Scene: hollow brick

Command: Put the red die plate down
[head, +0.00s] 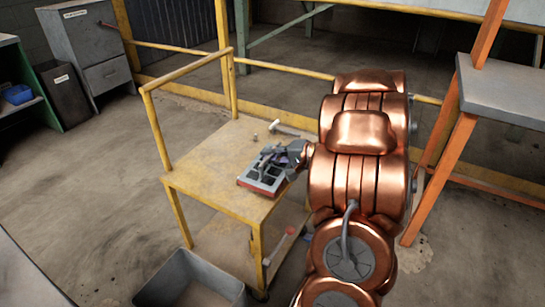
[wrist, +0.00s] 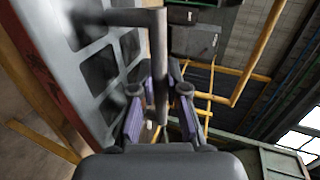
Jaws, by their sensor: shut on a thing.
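The red die plate (head: 246,184) has a red edge and a grey top with several square openings. In the head view it is at the front right of the yellow table (head: 205,160); I cannot tell whether it touches the top. In the wrist view the die plate (wrist: 91,62) fills the left side, with a grey bar handle (wrist: 160,50) standing out from it. My gripper (wrist: 162,105) has its purple-padded fingers on either side of this handle and is shut on it. In the head view my gripper (head: 287,157) partly covers the plate's right side.
A hammer-like tool (head: 284,129) and a small knob-shaped thing (head: 254,137) are at the table's back. A yellow rail (head: 190,71) rises along its left side. A grey bin (head: 185,275) stands in front. The table's left and middle are clear.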

